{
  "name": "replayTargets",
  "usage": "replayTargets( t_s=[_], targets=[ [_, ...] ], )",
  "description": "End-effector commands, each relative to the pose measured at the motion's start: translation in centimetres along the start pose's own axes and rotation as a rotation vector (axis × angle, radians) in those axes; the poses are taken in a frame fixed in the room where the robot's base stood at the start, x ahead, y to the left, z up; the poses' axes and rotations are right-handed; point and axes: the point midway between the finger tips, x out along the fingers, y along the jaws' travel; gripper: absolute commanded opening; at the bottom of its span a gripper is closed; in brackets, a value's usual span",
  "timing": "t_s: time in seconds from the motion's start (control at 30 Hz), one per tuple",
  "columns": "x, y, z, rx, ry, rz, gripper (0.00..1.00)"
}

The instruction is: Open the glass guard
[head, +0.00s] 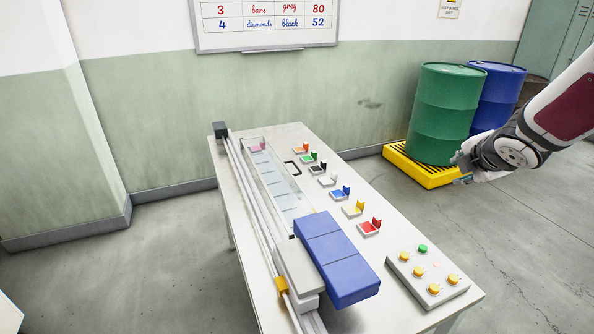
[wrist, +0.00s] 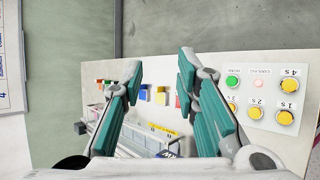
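The glass guard (head: 282,190) is a clear pane lying low over a long strip with bluish marks on the table. A black bar handle (head: 293,168) sits at the pane's right side. My gripper (head: 464,170) is at the right in the head view, well apart from the guard. In the wrist view my gripper (wrist: 159,66) has its teal fingers spread with nothing between them.
A white table (head: 400,310) carries a rail with a blue block (head: 338,258), a row of coloured flip switches (head: 342,193) and a button panel (head: 428,277). Green (head: 445,112) and blue drums stand behind on a yellow pallet (head: 420,171). The floor right of the table is clear.

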Motion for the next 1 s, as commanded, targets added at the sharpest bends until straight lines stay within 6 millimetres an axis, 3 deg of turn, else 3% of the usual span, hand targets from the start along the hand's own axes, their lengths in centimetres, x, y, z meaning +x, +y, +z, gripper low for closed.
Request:
replayTargets(
  t_s=[0.1,0.27,0.4,0.53,0.63,0.77,0.87,1.0],
  targets=[
    [-5.2,0.8,-0.1,0.267,-0.083,-0.022,0.28],
    [-11.5,-0.4,-1.8,0.675,-0.150,-0.067,0.28],
    [-16.1,-2.5,-4.9,1.046,-0.163,-0.132,0.28],
    [-19.2,-4.5,-9.1,1.400,-0.147,-0.235,0.28],
    [-20.3,-5.3,-12.5,1.640,-0.129,-0.336,0.28],
    [-20.4,-5.1,-16.9,1.922,-0.115,-0.490,0.28],
    [-19.4,-3.9,-20.3,2.128,-0.116,-0.628,0.28],
    [-16.0,-0.9,-24.8,2.422,-0.144,-0.847,0.28]
  ],
)
